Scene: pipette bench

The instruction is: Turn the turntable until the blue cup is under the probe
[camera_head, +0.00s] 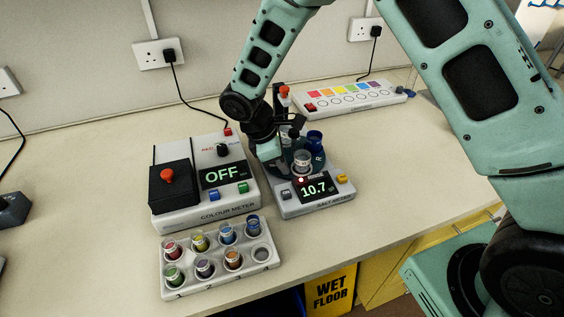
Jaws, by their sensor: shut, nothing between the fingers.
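The turntable (287,166) is a dark disc on a white meter (314,206) that reads 10.7. The blue cup (314,141) stands on the disc's far right side. A pale, clear cup (302,160) stands nearer the front, close to the display. A dark post with an orange-red top (284,92) rises behind the disc; it may carry the probe, whose tip I cannot make out. My gripper (270,154) is shut and empty, pointing down at the disc's left side. Its fingertips are partly lost against the dark disc, so I cannot tell if they touch it.
A colour meter (217,203) showing OFF stands close on the left. A white rack (207,281) with several coloured cups lies in front of it. A strip with coloured squares (345,98) lies behind right. The bench (420,165) is clear on the right.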

